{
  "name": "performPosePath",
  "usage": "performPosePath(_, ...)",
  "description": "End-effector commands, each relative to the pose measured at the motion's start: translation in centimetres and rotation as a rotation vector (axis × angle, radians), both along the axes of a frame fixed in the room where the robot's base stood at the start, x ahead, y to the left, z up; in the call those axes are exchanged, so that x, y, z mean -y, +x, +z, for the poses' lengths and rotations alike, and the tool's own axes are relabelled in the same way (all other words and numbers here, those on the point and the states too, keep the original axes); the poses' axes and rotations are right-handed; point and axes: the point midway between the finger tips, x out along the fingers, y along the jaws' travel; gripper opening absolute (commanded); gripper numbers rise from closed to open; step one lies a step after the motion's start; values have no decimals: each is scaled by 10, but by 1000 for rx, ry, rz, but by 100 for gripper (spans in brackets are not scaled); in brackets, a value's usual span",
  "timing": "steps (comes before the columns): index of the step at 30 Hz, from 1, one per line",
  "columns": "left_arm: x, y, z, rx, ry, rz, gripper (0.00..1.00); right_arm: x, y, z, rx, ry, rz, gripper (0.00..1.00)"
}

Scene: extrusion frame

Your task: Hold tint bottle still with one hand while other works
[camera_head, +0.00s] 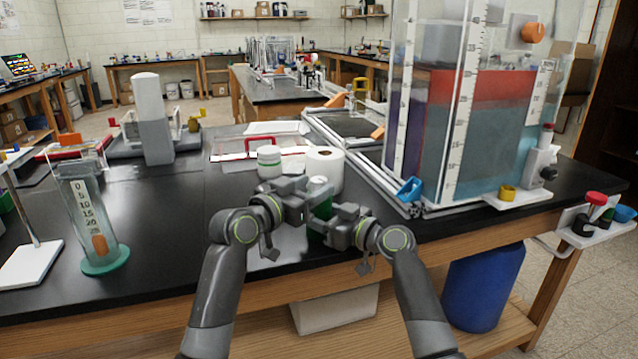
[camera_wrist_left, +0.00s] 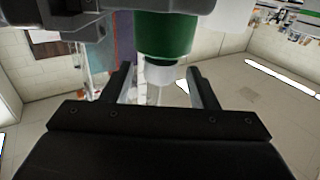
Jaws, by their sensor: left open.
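The tint bottle, green with a white cap, shows between my two grippers in the head view (camera_head: 319,210), above the front part of the black bench. In the left wrist view its green body (camera_wrist_left: 166,34) and white cap show at the top middle, in line with the gap between my left fingers. My left gripper (camera_head: 306,203) is open, close beside the bottle; I cannot tell whether a finger touches it. My right gripper (camera_head: 334,219) is close to the bottle on the right. Its fingers are mostly hidden, so its grip is unclear.
A white jar (camera_head: 269,162) and a white roll (camera_head: 325,168) stand just behind the grippers. A large clear tank (camera_head: 470,120) with coloured layers stands at the right. A clear cylinder (camera_head: 92,215) on a green base stands at the left. Bare bench lies left of my left arm.

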Motion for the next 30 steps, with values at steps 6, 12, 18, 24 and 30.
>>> performPosePath(6, 13, 17, 0, 0, 0, 0, 53, 0, 0, 0, 0, 0, 0, 25)
performPosePath(12, 17, 22, 0, 0, 0, 0, 53, 0, 0, 0, 0, 0, 0, 25)
performPosePath(18, 17, 22, 0, 0, 0, 0, 53, 0, 0, 0, -1, -1, 0, 25)
performPosePath(24, 17, 22, 0, 0, 0, 0, 32, 0, 0, 0, 0, 0, 0, 25)
performPosePath(30, 17, 22, 0, 0, 0, 0, 9, 0, 0, 0, 0, 0, 0, 25)
